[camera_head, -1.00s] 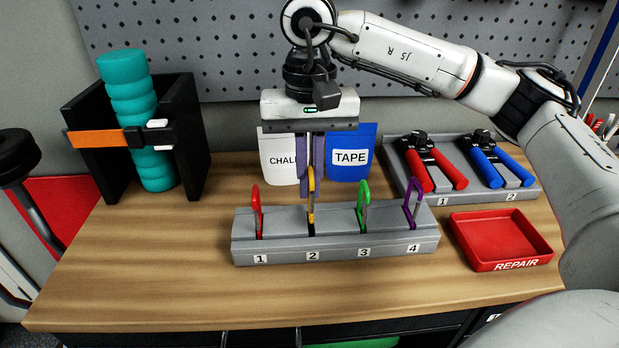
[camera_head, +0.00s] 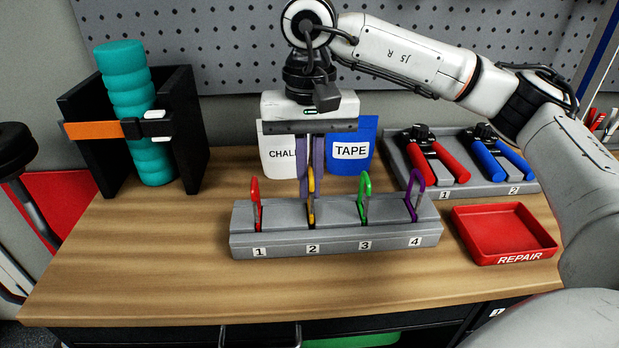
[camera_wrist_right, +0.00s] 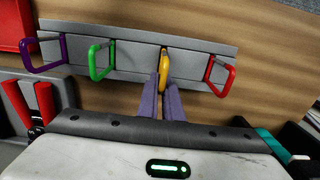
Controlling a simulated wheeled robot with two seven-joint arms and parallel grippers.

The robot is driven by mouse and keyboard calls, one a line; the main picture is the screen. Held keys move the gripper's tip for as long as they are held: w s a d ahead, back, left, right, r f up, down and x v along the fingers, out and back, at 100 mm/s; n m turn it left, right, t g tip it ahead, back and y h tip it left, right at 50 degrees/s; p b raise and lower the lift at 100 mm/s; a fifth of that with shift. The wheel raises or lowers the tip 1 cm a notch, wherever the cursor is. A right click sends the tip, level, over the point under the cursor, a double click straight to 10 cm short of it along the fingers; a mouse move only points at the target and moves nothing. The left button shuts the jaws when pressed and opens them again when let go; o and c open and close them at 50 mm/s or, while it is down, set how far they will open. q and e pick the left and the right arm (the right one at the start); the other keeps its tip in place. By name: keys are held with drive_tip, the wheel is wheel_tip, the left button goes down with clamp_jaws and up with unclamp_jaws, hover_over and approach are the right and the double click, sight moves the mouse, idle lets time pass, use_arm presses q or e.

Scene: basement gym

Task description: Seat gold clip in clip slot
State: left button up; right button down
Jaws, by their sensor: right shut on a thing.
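The gold clip (camera_head: 311,181) is upright at position 2 of the grey slotted block (camera_head: 335,243). Its lower end meets the slot opening; how deep it sits I cannot tell. My right gripper (camera_head: 310,192) points straight down over the block, its purple fingers shut on the gold clip's upper part. In the right wrist view the gold clip (camera_wrist_right: 164,66) shows at the fingertips (camera_wrist_right: 164,90). A red clip (camera_head: 256,203) stands in slot 1, a green clip (camera_head: 364,198) in slot 3, a purple clip (camera_head: 415,193) in slot 4. My left gripper is out of view.
Behind stand a white chalk bag (camera_head: 278,168) and a blue tape bag (camera_head: 350,168). At right are a grey tray (camera_head: 468,189) with red and blue hand grips and a red repair tray (camera_head: 501,234). A black holder with a teal roller (camera_head: 132,110) stands left. The front wood is clear.

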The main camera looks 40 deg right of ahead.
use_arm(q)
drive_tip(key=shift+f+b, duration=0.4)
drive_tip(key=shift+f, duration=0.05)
use_arm(e)
drive_tip(key=shift+f, duration=0.6)
drive_tip(key=c, duration=1.8)
unclamp_jaws()
drive_tip(key=shift+c, duration=0.2)
